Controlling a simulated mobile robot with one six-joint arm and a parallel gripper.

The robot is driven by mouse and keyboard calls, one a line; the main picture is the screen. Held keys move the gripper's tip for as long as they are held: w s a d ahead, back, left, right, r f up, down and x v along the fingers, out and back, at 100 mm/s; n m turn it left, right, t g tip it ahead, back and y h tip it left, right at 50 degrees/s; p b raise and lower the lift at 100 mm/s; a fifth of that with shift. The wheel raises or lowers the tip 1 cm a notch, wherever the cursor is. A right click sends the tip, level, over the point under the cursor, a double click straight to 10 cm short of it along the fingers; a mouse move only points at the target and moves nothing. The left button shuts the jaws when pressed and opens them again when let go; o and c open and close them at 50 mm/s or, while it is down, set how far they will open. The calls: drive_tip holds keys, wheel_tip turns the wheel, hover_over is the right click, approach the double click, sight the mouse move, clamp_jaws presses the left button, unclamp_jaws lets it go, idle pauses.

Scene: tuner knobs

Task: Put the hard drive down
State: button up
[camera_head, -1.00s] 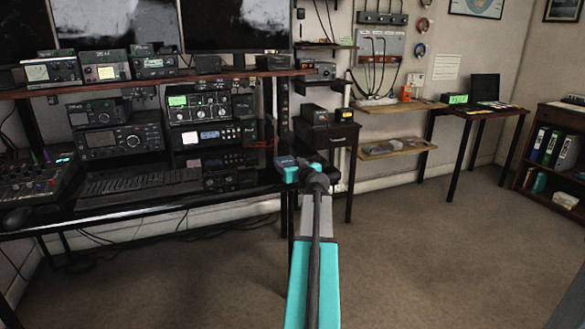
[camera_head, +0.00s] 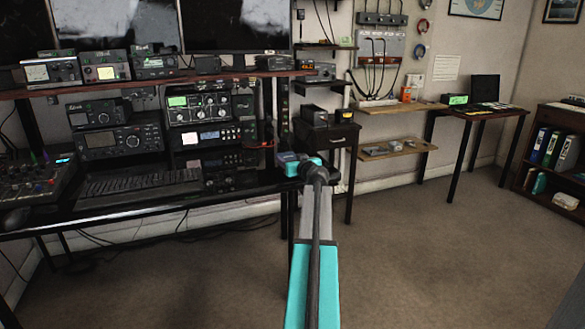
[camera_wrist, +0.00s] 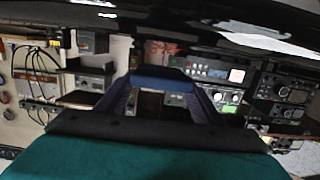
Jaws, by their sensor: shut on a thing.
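My gripper (camera_wrist: 163,78) shows in the wrist view with its two dark fingers reaching forward. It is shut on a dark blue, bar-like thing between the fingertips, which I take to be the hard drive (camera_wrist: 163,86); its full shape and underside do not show. I cannot tell whether the held thing touches the desk.
A keyboard (camera_head: 140,182) and stacked radios (camera_head: 120,142) fill much of the desk. A shelf (camera_head: 225,76) with more devices and monitors stands above. Wall shelves (camera_head: 397,149) are farther right. The carpeted floor is open.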

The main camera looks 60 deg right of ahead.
drive_tip(key=shift+f+b, duration=0.4)
drive_tip(key=shift+f, duration=1.35)
drive_tip(key=shift+f, duration=0.1)
drive_tip(key=o, duration=1.1)
drive_tip(key=shift+o, duration=0.2)
drive_tip(key=v, duration=1.2)
drive_tip(key=shift+p, duration=0.3)
